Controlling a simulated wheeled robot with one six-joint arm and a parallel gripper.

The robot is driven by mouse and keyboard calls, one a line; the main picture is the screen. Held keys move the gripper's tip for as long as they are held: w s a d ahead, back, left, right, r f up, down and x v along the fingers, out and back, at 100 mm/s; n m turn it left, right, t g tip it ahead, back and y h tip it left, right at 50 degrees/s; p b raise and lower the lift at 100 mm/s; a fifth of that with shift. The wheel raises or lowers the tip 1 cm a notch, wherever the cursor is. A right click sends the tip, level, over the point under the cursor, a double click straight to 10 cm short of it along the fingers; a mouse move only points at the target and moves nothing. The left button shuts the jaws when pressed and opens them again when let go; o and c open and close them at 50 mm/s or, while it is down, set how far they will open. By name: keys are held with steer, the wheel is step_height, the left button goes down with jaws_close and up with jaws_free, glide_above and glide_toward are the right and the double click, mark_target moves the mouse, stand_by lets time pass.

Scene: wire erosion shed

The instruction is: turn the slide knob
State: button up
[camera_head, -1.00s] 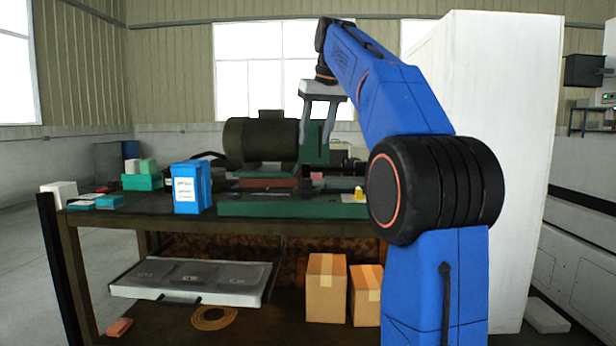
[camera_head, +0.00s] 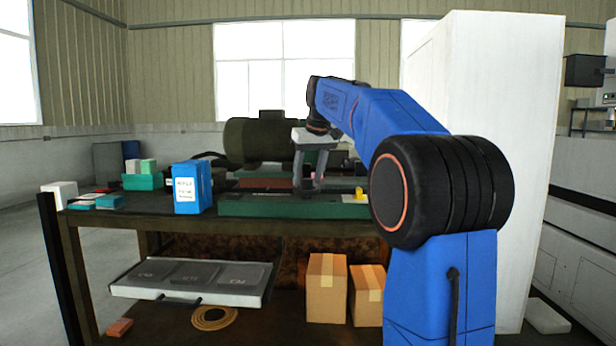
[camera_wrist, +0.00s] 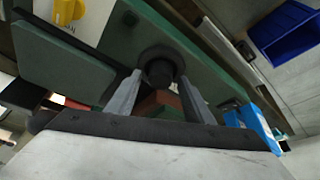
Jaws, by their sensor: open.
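A round black knob (camera_wrist: 160,68) stands out from the green machine (camera_wrist: 213,55) in the wrist view. I take it for the slide knob. My gripper (camera_wrist: 160,80) is open, with one grey finger on each side of the knob; contact cannot be told. In the head view my gripper (camera_head: 309,186) points down in front of the machine, just above its green base (camera_head: 270,207). The knob is not clear in that view, being small and dark behind the fingers. A yellow part (camera_head: 361,194) sits on the base to the right; it also shows in the wrist view (camera_wrist: 68,10).
A blue box (camera_head: 187,190) stands on the bench (camera_head: 150,217) left of the machine. Small green boxes (camera_head: 140,181) lie farther left. A large dark motor (camera_head: 262,142) rises behind. Below are cartons (camera_head: 326,290) and a grey case (camera_head: 190,283). A tall white cabinet (camera_head: 505,120) stands right.

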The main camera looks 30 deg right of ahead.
steer(key=shift+c, duration=0.6)
steer(key=c, duration=0.9)
steer(key=shift+n, duration=0.3)
steer(key=shift+d+n+y, duration=0.1)
steer(key=shift+n+y, duration=0.5)
steer(key=shift+n, duration=0.7)
steer(key=o, duration=1)
steer(key=shift+r, duration=0.1)
